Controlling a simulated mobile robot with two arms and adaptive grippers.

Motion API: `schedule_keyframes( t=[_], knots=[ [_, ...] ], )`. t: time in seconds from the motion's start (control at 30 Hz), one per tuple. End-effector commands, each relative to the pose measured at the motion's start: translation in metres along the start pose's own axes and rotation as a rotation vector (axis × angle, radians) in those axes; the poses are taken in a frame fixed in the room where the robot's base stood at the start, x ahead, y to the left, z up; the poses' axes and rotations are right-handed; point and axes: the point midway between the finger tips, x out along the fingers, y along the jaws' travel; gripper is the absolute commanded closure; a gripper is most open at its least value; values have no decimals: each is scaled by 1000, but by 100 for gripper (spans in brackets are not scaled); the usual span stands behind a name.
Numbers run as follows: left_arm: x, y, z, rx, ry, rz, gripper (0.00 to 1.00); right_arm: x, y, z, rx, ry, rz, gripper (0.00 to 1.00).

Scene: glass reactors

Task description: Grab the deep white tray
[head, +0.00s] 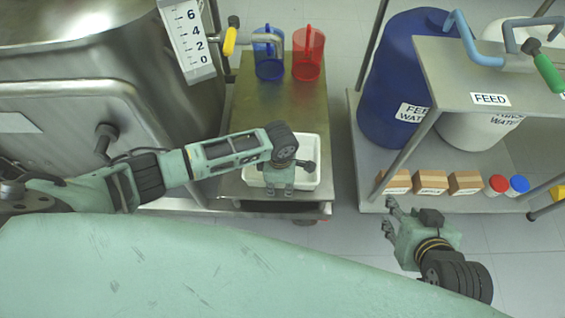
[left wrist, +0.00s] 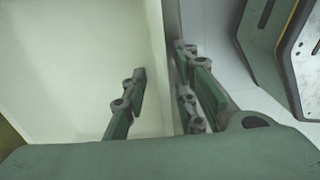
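The deep white tray (head: 311,148) sits on the lower front part of the metal cart, partly hidden by my left arm and gripper. My left gripper (head: 279,192) is over the tray's near edge, pointing down. In the left wrist view, the pale inside of the tray (left wrist: 80,65) fills the left half. One finger of the left gripper (left wrist: 160,103) is inside the tray and the other is outside, with the wall between them. A gap shows between the inner finger and the wall. My right gripper (head: 389,216) is open and empty over the floor to the right.
A blue jug (head: 268,55) and a red jug (head: 308,55) stand at the back of the cart (head: 270,100). A steel vessel (head: 90,75) is on the left. A rack with a blue drum (head: 390,80) and small boxes (head: 430,182) is on the right.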

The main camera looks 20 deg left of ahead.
Motion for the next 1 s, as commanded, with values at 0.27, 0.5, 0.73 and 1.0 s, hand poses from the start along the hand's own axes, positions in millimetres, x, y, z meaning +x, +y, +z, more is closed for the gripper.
schedule_keyframes(
  t=[0.27, 0.5, 0.73, 1.0],
  knots=[
    [0, 0, 0, 0, 0, 0, 92, 0, 0, 0, 0, -2, 0, 60],
    [0, 0, 0, 0, 0, 0, 100, 0, 0, 1, 0, -2, 0, 60],
    [0, 0, 0, 0, -1, 0, 100, 0, 0, 1, 0, -3, 0, 60],
    [0, -1, 0, 1, 0, -2, 100, 0, 0, 1, 0, -4, 0, 60]
  ],
)
